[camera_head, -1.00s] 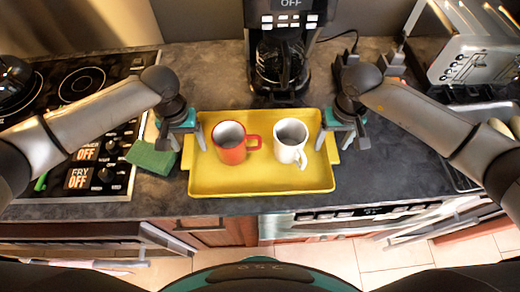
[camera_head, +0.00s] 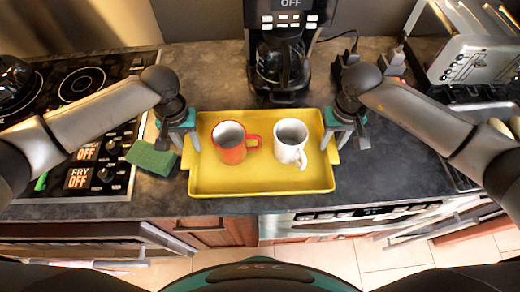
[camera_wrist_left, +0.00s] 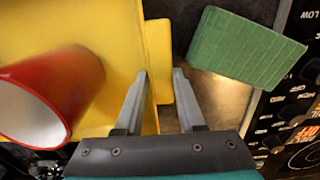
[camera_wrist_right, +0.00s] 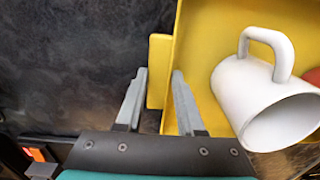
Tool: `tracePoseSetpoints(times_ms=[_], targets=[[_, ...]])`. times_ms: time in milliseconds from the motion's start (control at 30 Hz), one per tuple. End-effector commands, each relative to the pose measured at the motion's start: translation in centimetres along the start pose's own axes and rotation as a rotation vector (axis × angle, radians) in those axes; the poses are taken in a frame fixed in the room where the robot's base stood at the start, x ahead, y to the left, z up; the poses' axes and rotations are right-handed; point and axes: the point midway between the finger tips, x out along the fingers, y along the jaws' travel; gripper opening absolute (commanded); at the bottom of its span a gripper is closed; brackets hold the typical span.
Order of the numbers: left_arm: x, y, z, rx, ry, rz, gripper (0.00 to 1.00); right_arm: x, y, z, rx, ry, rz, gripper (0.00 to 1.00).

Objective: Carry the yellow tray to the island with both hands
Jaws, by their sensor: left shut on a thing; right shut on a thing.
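The yellow tray (camera_head: 262,181) lies on the dark counter near its front edge. A red mug (camera_head: 231,150) and a white mug (camera_head: 290,150) stand upright in it. My left gripper (camera_head: 190,145) is shut on the tray's left side wall by the handle; the left wrist view shows its fingers (camera_wrist_left: 160,78) on either side of the wall. My right gripper (camera_head: 332,142) is shut on the right side wall by the other handle, as the right wrist view (camera_wrist_right: 160,78) shows. Each handle is partly hidden by a gripper in the head view. The island cannot be made out.
A green sponge-like block (camera_head: 152,158) lies left of the tray, by the stove (camera_head: 85,125). A coffee maker (camera_head: 284,60) stands behind the tray. A toaster (camera_head: 475,60) is at the back right. Bare counter (camera_head: 400,165) lies right of the tray.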

Motion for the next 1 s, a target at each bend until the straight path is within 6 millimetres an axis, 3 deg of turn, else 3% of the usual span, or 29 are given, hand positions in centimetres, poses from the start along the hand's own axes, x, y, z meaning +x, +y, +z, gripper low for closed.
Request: tracePoseSetpoints(times_ms=[533,1000], targets=[[-0.6,0.0,-0.1,-0.001,0.003,-0.001,0.00,-0.6,0.1,-0.1,0.001,0.003,0.001,0.00],[-3.8,-0.1,-0.1,-0.001,0.003,-0.002,0.00,-3.8,0.1,-0.1,0.001,0.002,0.002,0.00]])
